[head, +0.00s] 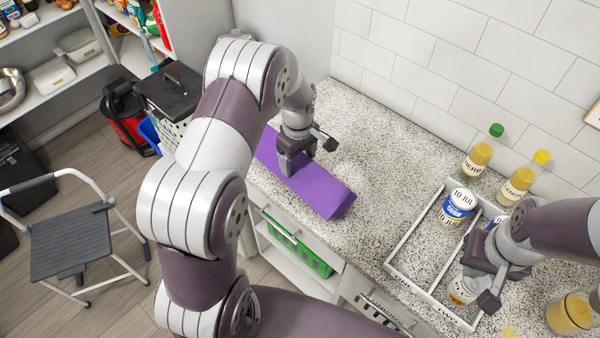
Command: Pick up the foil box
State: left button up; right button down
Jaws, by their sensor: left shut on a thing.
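The foil box (313,191) is a long purple box, lying at an angle on or just above the speckled counter near its front edge. I cannot tell whether it touches the counter. My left gripper (288,172) points down and is shut on the box around its middle. The gripper and arm hide part of the box's far left end. My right gripper (472,287) is at the lower right, over the divided white tray (409,238), beside a small can (461,291).
A blue and white can (457,206) stands in the tray. Bottles with a green cap (480,152) and a yellow cap (524,177) stand behind it. A jar (569,313) is at the lower right. The counter's middle is clear; a tiled wall (440,60) bounds its back.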

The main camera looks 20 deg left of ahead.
pick_arm(q)
jog(key=shift+s+f, duration=0.55)
jog(key=shift+f, duration=0.15)
jog(key=shift+c, duration=0.5)
jog(key=shift+r, duration=0.2)
grip_shut()
jog(key=shift+w+r+b, duration=0.2)
jog(key=shift+r+b, duration=0.1)
jog(key=shift+w+a+r+b, duration=0.1)
jog(key=shift+w+r+b, duration=0.15)
jog(key=shift+r, duration=0.4)
jog(key=shift+w+r+b, duration=0.1)
jog(key=shift+r+b, duration=0.1)
jog(key=shift+r, duration=0.4)
jog(key=s+d+r+b, duration=0.2)
jog(key=s+d+r, duration=0.1)
jog(key=s+r, duration=0.5)
jog(key=s, duration=0.3)
jog(key=shift+d, duration=0.25)
jog(key=shift+c, duration=0.4)
grip_release()
jog(key=o, duration=1.4)
